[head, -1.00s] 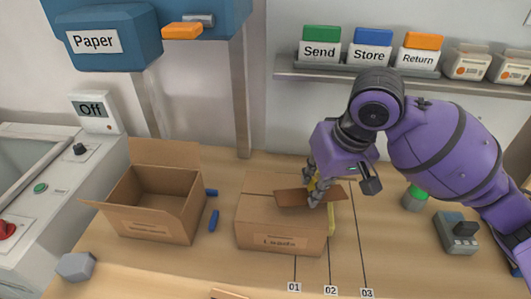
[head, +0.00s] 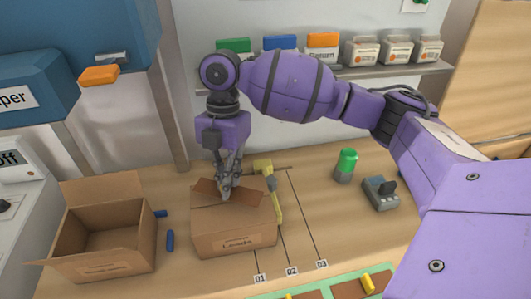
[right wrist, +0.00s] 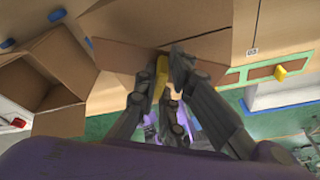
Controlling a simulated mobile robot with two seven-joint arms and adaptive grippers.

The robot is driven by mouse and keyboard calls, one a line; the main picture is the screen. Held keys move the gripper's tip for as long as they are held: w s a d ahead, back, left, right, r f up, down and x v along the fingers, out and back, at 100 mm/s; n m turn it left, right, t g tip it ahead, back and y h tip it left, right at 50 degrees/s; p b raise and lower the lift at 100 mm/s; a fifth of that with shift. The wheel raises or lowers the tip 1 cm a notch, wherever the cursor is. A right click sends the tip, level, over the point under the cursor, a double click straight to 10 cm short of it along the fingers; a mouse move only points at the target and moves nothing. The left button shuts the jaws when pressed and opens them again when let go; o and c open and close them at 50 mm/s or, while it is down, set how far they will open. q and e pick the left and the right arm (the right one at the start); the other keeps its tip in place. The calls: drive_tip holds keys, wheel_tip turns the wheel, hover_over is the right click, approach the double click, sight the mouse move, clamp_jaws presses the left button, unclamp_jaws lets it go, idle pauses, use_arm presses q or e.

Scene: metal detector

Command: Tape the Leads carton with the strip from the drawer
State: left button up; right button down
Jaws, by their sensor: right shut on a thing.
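The Leads carton (head: 235,242) stands on the bench in the head view, its label facing front. My right gripper (head: 227,190) points down over its top and is shut on the yellow tab (right wrist: 158,78) of a brown strip (head: 206,188). The strip lies across or just above the carton top; I cannot tell whether it touches. It also shows in the right wrist view (right wrist: 125,55). The drawer (head: 334,288) at the bottom edge is green-rimmed and holds brown pieces with yellow tabs. My left gripper is not in view.
An open carton (head: 105,262) stands to the left, with blue cylinders (head: 170,240) between the cartons. A yellow tool (head: 277,200) is close against the Leads carton's right side. A green-topped cylinder (head: 346,165) and a grey device (head: 381,193) stand farther right.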

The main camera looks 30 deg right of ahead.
drive_tip(key=r+n, duration=0.1)
drive_tip(key=n, duration=0.3)
drive_tip(key=shift+w+r+h+p, duration=0.1)
drive_tip(key=shift+r+h+p, duration=0.2)
drive_tip(key=shift+r+h, duration=0.1)
drive_tip(key=shift+d+n, duration=0.1)
drive_tip(key=shift+n, duration=1)
drive_tip(key=shift+f+g, duration=0.3)
drive_tip(key=shift+f, duration=0.45)
wheel_tip(320, 180, down, 2)
drive_tip(key=shift+f+b, duration=0.15)
drive_tip(key=shift+b, duration=0.6)
drive_tip(key=shift+d+f+b, duration=0.1)
drive_tip(key=shift+f+b, duration=0.25)
drive_tip(key=shift+f, duration=0.25)
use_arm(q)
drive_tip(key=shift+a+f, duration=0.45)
use_arm(e)
drive_tip(key=shift+r, duration=0.1)
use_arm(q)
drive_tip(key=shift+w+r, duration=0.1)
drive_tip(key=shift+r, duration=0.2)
